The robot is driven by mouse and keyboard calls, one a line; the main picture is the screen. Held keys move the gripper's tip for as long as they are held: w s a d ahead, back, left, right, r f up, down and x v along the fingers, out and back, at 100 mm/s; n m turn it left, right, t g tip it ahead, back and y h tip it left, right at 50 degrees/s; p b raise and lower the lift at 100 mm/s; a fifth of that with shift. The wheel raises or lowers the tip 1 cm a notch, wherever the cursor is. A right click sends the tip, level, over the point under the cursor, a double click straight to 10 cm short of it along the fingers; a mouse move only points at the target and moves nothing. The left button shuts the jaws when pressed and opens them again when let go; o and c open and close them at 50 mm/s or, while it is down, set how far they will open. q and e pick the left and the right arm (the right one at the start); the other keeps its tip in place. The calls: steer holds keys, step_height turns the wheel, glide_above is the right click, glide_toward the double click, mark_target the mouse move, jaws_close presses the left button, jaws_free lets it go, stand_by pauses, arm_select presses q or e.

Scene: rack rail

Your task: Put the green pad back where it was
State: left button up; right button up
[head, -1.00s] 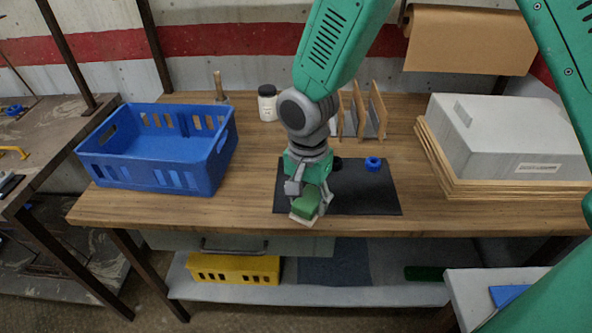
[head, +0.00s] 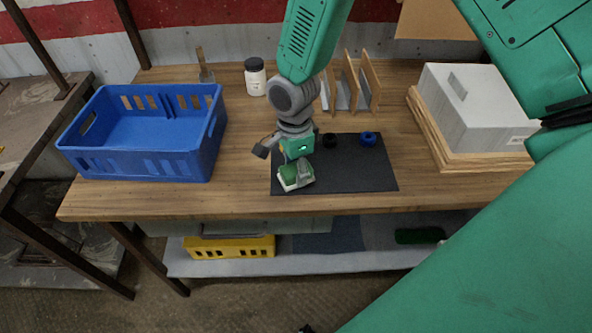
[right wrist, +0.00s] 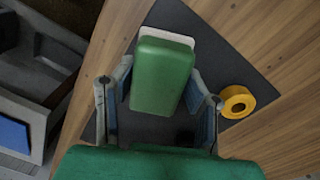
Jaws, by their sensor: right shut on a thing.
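The green pad (head: 290,174) is a green block with a pale underside. My right gripper (head: 287,167) holds it over the front left part of the dark mat (head: 350,175) on the workbench. In the right wrist view the pad (right wrist: 163,75) sits between the two fingers of the gripper (right wrist: 160,88), its far end over the mat. I cannot tell whether the pad touches the mat. A yellow ring (right wrist: 237,102) lies beside the right finger at the mat's edge; in the head view the gripper mostly hides it.
A blue ring (head: 368,138) and a black ring (head: 329,140) lie on the mat. A blue crate (head: 145,165) stands left, a white jar (head: 255,78) and upright wooden dividers (head: 349,78) behind, a grey box (head: 475,115) right.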

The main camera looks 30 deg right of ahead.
mark_target(294, 166)
steer(key=shift+a+f, duration=0.25)
steer(key=shift+f, duration=0.1)
steer(key=shift+a, duration=0.3)
steer(key=shift+d+f, duration=0.1)
steer(key=shift+d, duration=0.05)
steer(key=o, duration=1.1)
steer(key=shift+d, duration=0.2)
steer(key=shift+o, duration=0.7)
steer(key=shift+d+f, duration=0.15)
steer(key=shift+d, duration=0.2)
steer(key=shift+w+a+r, duration=0.1)
steer(key=shift+a+r, duration=0.15)
steer(key=shift+r, duration=0.1)
steer(key=r, duration=1)
steer(key=shift+w+d+r, duration=0.1)
steer(key=shift+w+r, duration=0.15)
steer(key=shift+r, duration=0.1)
arm_select(q)
steer(key=shift+a+f, duration=0.15)
steer(key=shift+a, duration=0.1)
arm_select(e)
steer(key=shift+r, duration=0.5)
